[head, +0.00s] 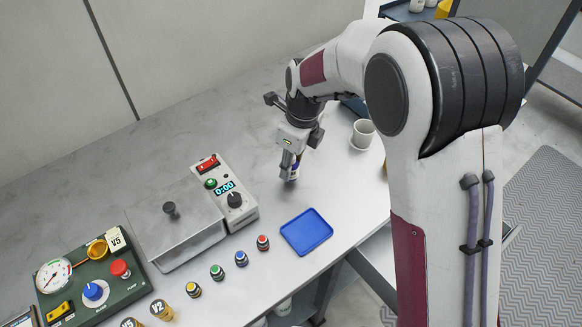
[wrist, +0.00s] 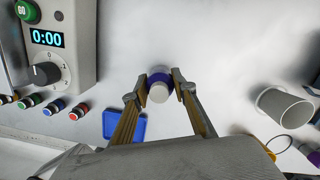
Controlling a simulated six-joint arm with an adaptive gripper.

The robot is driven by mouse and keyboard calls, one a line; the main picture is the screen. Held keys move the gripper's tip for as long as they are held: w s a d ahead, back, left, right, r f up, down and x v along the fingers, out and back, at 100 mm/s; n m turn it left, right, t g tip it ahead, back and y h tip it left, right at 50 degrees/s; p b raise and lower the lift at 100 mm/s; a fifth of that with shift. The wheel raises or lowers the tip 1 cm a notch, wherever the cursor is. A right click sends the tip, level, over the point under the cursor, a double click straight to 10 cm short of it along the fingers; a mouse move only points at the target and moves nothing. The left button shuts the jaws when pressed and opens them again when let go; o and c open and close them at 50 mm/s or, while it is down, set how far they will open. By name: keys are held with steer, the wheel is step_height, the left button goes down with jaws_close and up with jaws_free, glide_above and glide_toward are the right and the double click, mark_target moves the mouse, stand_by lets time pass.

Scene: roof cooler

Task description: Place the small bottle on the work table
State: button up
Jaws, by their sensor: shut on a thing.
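The small bottle (wrist: 158,93), with a white cap and a blue-violet band, is between my fingertips in the wrist view. My gripper (wrist: 160,80) is shut on it from both sides. In the head view my gripper (head: 291,165) points down over the middle of the grey work table (head: 240,110), and the bottle (head: 294,173) shows partly behind the fingers. It looks close to upright. I cannot tell whether its base touches the table top or hangs slightly above it.
A blue tray (head: 306,232) lies in front. Left of it is a row of several small colour-topped pieces (head: 241,258). A control box (head: 225,196) and metal-lidded box (head: 175,222) stand to the left, a white cup (head: 363,132) to the right. The table behind is clear.

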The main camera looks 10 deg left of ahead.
mark_target(295, 163)
steer(key=shift+f, duration=0.8)
steer(key=shift+f, duration=0.15)
steer(key=o, duration=1.2)
steer(key=shift+s+d+r, duration=0.1)
steer(key=shift+d+r, duration=0.1)
steer(key=shift+r, duration=1.1)
steer(key=shift+s+d+r, duration=0.1)
steer(key=shift+d+r, duration=0.05)
steer(key=shift+r, duration=1.1)
steer(key=shift+d+r, duration=0.2)
steer(key=shift+r, duration=1.1)
steer(key=shift+r, duration=0.1)
